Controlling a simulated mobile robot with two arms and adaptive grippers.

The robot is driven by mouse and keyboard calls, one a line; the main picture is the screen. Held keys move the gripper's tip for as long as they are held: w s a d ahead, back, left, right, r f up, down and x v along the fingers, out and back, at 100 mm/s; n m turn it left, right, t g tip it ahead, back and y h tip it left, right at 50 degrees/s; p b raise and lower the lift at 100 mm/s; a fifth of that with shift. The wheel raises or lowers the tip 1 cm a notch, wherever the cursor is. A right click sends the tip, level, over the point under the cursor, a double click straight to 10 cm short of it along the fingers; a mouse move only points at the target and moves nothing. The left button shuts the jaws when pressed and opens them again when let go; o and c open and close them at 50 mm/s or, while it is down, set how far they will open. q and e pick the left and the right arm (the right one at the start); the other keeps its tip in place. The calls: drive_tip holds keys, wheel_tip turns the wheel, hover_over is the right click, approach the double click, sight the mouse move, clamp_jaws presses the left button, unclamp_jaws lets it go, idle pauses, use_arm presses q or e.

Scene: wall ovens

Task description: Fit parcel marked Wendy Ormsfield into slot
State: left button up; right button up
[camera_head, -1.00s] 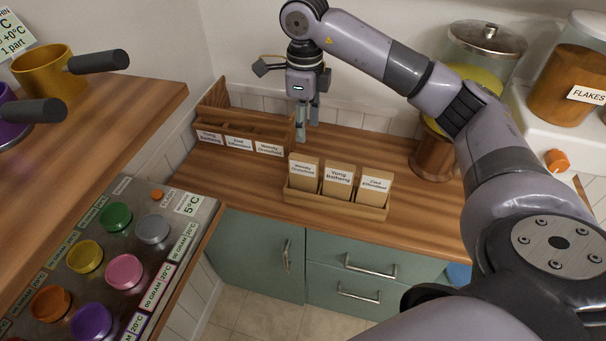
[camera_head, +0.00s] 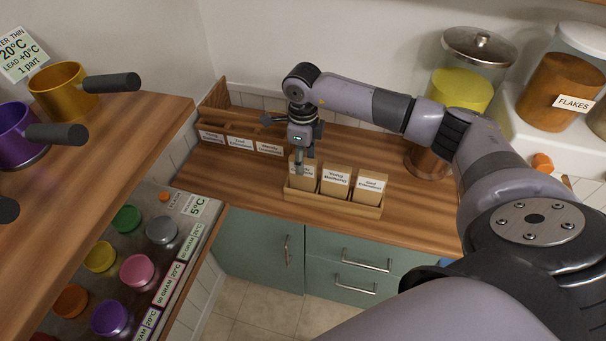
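The parcel marked Wendy Ormsfield (camera_head: 308,183) stands upright at the left end of a low wooden holder (camera_head: 330,207). Its label is partly covered by my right gripper (camera_head: 302,164). The gripper points down at the parcel's top, with one finger in front of the label. The other finger is not clear, so I cannot tell whether it grips the parcel. The slotted wooden rack (camera_head: 243,130) stands behind and to the left, with three name labels on its front. Its right label (camera_head: 270,148) reads Wendy Ormsfield. My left gripper is out of view.
Two other parcels, the middle one (camera_head: 335,182) and the right one (camera_head: 369,187), share the holder. A lidded jar (camera_head: 468,88) stands at the back right. The counter (camera_head: 235,178) left of the holder is clear.

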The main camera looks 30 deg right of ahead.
drive_tip(key=shift+c, duration=0.6)
clamp_jaws()
